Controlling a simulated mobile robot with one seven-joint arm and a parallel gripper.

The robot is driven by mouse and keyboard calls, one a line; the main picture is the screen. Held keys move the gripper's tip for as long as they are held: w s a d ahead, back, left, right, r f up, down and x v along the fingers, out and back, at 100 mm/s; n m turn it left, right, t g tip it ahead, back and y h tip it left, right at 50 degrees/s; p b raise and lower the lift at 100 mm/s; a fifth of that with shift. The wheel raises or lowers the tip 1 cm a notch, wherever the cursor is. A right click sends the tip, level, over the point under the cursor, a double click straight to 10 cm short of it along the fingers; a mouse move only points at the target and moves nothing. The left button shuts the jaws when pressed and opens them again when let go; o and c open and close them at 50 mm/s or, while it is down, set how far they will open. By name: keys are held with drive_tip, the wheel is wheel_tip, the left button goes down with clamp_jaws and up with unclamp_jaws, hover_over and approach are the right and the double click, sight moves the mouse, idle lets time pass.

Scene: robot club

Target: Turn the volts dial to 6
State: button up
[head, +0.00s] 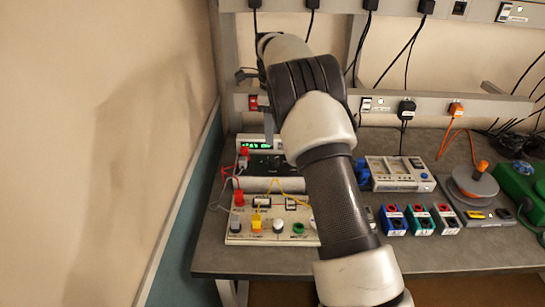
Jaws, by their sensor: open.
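A bench power supply (258,143) with a lit green display stands at the back left of the bench. Its digits are too small to read. The volts dial cannot be made out; my arm covers the right part of the supply. My gripper (265,118) is partly visible at the end of my arm, above and at the supply's top edge, in front of the lower wall rail. It is open, and I see nothing held in it. Whether it touches the supply cannot be told.
A white circuit board (270,229) with coloured plugs and wires lies in front of the supply. A grey meter box (396,173), blue, green and red blocks (419,219) and a round-topped device (472,184) stand to the right. A wall (110,150) bounds the left.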

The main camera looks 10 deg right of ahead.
sight(273, 158)
drive_tip(key=f, duration=1)
drive_tip(key=shift+w+d+f, duration=0.15)
drive_tip(key=shift+w+f, duration=0.1)
drive_tip(key=shift+w, duration=0.05)
drive_tip(key=c, duration=1.1)
drive_tip(key=shift+o, duration=0.2)
